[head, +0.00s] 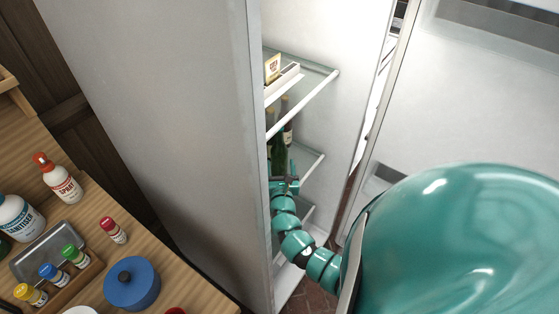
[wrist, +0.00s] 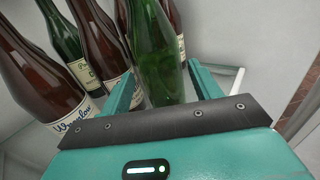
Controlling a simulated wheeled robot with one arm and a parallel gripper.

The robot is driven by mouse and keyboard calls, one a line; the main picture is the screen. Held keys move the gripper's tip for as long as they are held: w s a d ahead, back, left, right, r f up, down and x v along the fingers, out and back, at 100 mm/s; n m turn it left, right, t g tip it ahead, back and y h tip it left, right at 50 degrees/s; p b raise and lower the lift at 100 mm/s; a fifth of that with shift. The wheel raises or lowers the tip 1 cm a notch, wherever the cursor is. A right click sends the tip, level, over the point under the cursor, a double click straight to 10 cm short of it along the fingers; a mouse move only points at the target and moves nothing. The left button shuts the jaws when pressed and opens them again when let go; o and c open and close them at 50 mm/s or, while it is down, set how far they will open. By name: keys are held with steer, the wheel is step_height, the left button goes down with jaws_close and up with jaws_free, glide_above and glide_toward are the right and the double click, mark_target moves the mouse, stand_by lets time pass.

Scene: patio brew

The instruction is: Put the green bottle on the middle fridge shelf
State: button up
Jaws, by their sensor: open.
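The green bottle (wrist: 155,55) stands upright in the wrist view, between the two teal fingers of my gripper (wrist: 160,78). My gripper is open, with a finger on each side of the bottle; whether either touches it I cannot tell. In the head view, a green bottle (head: 278,152) stands inside the fridge on the middle shelf (head: 312,165), just above and behind my gripper (head: 286,182).
Brown bottles (wrist: 38,75) and a darker green labelled bottle (wrist: 62,38) crowd the left of the wrist view. The upper shelf (head: 318,85) holds a white tray (head: 283,82). The open fridge door (head: 470,110) is at right.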

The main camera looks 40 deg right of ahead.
mark_target(280, 163)
steer(key=shift+v, duration=1.15)
steer(key=shift+s+a, duration=0.25)
steer(key=shift+s, duration=0.05)
